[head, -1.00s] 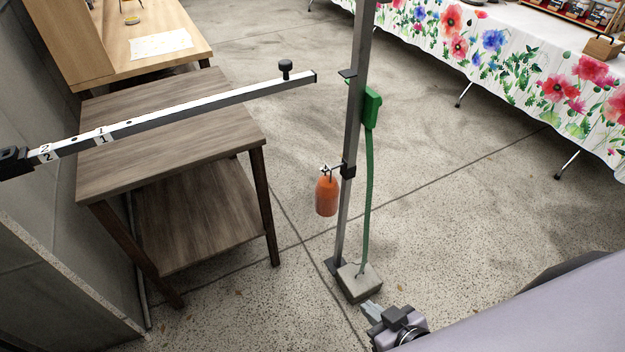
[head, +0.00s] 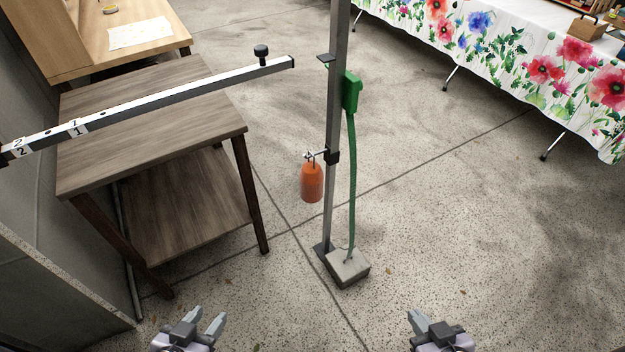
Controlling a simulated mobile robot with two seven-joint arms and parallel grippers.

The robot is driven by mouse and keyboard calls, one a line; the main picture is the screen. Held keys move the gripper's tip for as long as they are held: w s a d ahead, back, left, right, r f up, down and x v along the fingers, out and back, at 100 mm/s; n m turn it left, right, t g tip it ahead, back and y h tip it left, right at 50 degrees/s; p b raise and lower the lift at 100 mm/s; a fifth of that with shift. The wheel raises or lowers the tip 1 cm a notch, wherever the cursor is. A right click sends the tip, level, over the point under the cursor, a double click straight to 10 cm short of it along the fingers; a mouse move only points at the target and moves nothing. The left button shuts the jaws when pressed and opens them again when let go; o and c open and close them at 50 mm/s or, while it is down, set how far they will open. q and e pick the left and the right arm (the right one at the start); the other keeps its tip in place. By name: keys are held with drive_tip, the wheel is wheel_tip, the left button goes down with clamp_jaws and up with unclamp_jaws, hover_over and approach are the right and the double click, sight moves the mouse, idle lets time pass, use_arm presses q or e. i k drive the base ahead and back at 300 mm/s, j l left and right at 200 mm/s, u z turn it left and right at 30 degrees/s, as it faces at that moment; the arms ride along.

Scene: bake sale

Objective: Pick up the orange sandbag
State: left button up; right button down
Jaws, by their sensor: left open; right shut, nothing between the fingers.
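The orange sandbag (head: 312,183) hangs from a hook on a short bracket at the left side of a grey metal post (head: 334,120), clear of the floor. My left gripper (head: 207,318) is at the bottom edge, left of the middle, open and empty with its fingers apart. My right gripper (head: 414,317) is at the bottom edge, right of the middle, shut and empty. Both grippers are well apart from the sandbag, lower in the picture.
A grey block (head: 347,268) with a green hose (head: 352,180) sits at the post's foot. A two-level wooden table (head: 150,140) stands left, with a metal bar (head: 180,98) extending above it. A flower-print table (head: 520,60) is at upper right. Floor between is open.

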sight(311, 174)
drive_tip(key=i+l, duration=0.5)
drive_tip(key=l, duration=0.2)
drive_tip(key=i+l, duration=0.55)
drive_tip(key=l, duration=0.15)
drive_tip(key=k+z, duration=0.05)
